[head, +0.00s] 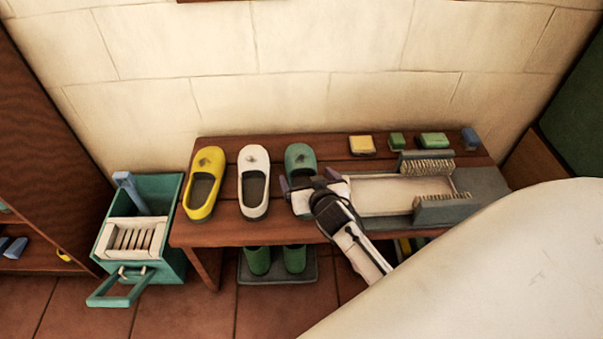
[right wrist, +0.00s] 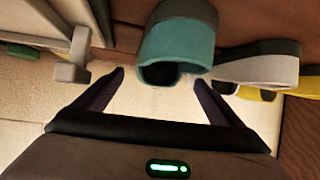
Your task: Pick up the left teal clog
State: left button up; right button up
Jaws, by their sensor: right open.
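The teal clog (head: 300,160) stands on the wooden bench, at the right of a row of three clogs. Its toe is towards the wall, and my right gripper partly hides its heel end. My right gripper (head: 308,183) is open over that heel end. In the right wrist view the teal clog (right wrist: 178,40) shows above and between the two spread fingertips (right wrist: 162,80). I see no grip on it, and I cannot tell whether a finger touches it. My left gripper is not in view.
A white clog (head: 254,180) and a yellow clog (head: 204,185) stand left of the teal one. A pale tray (head: 385,194) with grey brush blocks is close on the right. Soaps (head: 361,145) lie behind. Green boots (head: 258,260) stand under the bench; a teal crate (head: 172,225) is at left.

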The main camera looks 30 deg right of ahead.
aim_at(304, 173)
jog(key=b+x, duration=0.1)
jog(key=x, duration=0.3)
jog(key=shift+w+f, duration=0.1)
jog(key=c, duration=1.3)
